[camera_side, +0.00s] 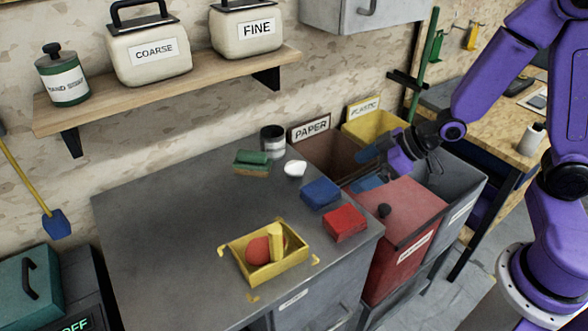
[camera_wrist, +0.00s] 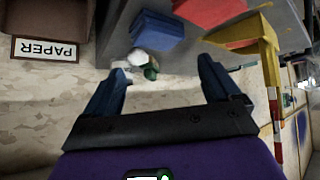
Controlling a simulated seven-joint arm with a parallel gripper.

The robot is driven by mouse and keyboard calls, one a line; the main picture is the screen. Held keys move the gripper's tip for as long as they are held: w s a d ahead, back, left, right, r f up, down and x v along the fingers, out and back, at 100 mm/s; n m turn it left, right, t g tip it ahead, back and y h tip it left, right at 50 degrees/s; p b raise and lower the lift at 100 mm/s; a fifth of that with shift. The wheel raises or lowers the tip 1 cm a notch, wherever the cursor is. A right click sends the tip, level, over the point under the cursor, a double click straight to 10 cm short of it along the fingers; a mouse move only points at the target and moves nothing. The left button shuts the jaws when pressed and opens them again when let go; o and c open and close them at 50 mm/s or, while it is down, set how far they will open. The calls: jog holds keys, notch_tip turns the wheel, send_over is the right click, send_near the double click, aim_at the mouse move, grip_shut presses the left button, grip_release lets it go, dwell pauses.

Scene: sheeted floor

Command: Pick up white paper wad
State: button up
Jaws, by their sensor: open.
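The white paper wad (camera_side: 295,168) lies on the grey cabinet top, between the green sponge and the blue block. It also shows small in the wrist view (camera_wrist: 137,57), beyond my fingertips and nearer the left finger. My gripper (camera_side: 360,167) is in the air to the right of the wad, above the bins beside the cabinet, and apart from it. In the wrist view my gripper (camera_wrist: 162,67) has its two dark blue fingers spread wide with nothing between them.
A blue block (camera_side: 320,194), red block (camera_side: 345,223), green sponge (camera_side: 252,162) and dark can (camera_side: 273,141) surround the wad. A yellow tray (camera_side: 290,262) holds items at the front. The paper bin sign (camera_side: 311,128) stands behind. The cabinet top's left (camera_side: 170,220) is clear.

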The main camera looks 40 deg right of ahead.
jog(key=w+d+m+t+y, duration=0.1)
jog(key=w+d+t, duration=0.1)
jog(key=w+d, duration=0.15)
jog(key=t, duration=0.1)
send_near(302, 166)
jog(key=shift+m, duration=0.3)
jog(key=x, duration=0.5)
jog(key=shift+w+f, duration=0.15)
jog(key=shift+w, duration=0.2)
jog(key=shift+x, duration=2.65)
jog(key=shift+s+a, duration=0.1)
jog(key=shift+a, duration=0.1)
jog(key=c, duration=1.1)
